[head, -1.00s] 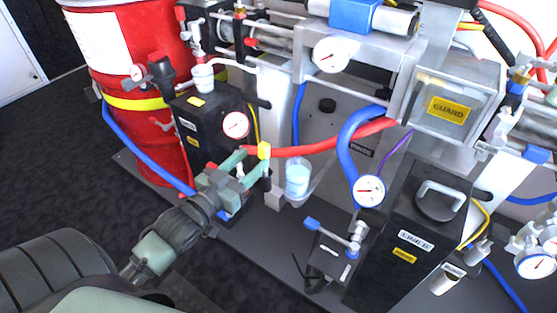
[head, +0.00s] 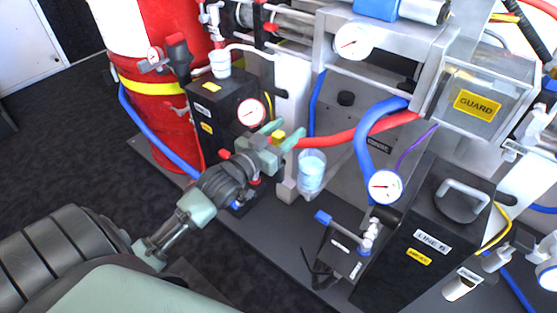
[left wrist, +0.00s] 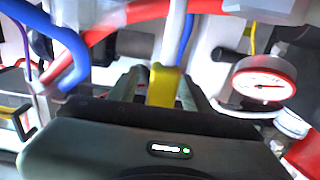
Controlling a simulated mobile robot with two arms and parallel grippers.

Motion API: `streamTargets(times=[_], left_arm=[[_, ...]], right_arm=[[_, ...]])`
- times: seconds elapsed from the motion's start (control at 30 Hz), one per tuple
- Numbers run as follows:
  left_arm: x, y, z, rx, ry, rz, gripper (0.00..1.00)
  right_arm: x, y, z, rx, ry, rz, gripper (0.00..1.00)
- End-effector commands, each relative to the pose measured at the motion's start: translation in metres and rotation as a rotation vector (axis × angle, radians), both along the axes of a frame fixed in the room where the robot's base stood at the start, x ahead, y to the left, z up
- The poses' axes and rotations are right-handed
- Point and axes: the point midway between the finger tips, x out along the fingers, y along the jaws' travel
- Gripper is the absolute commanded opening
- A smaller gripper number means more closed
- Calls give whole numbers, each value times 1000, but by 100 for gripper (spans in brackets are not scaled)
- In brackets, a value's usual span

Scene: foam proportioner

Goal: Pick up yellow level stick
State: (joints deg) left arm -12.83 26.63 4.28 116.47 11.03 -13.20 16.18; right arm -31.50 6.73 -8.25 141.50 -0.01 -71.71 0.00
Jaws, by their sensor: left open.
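The yellow level stick shows as a small yellow block (head: 278,136) in the head view, by the right side of the black tank. In the left wrist view its yellow part (left wrist: 163,88) stands upright in the middle, with a pale strip behind it. My left gripper (head: 282,134) is open, with its green fingers on either side of the yellow piece. In the left wrist view the fingers (left wrist: 160,85) flank it too; I cannot tell if they touch it. The stick's lower part is hidden by the gripper. My right gripper is not in view.
A black tank (head: 222,105) with a gauge (head: 251,112) stands left of the fingers. A red hose (head: 340,138) runs close behind them, and a cup of light blue liquid (head: 311,172) is just right. A red drum (head: 160,130) stands at the left.

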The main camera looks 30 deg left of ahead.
Motion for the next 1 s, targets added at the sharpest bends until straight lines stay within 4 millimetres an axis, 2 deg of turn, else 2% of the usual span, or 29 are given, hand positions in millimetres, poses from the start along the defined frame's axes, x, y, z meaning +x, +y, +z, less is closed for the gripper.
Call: streamTargets(times=[0.2, 0.23, 0.3, 0.4, 1.0], left_arm=[[1, 0, 0, 0, 1, 0, 49], [1, 0, 0, 0, 1, 0, 44], [1, 0, 0, 0, 0, 0, 24], [1, 0, 0, 0, 0, 0, 0], [0, 0, 0, 0, 0, 0, 0]], right_arm=[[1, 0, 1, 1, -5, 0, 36], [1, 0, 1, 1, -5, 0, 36], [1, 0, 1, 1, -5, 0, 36], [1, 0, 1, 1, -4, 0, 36], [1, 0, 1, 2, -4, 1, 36]])
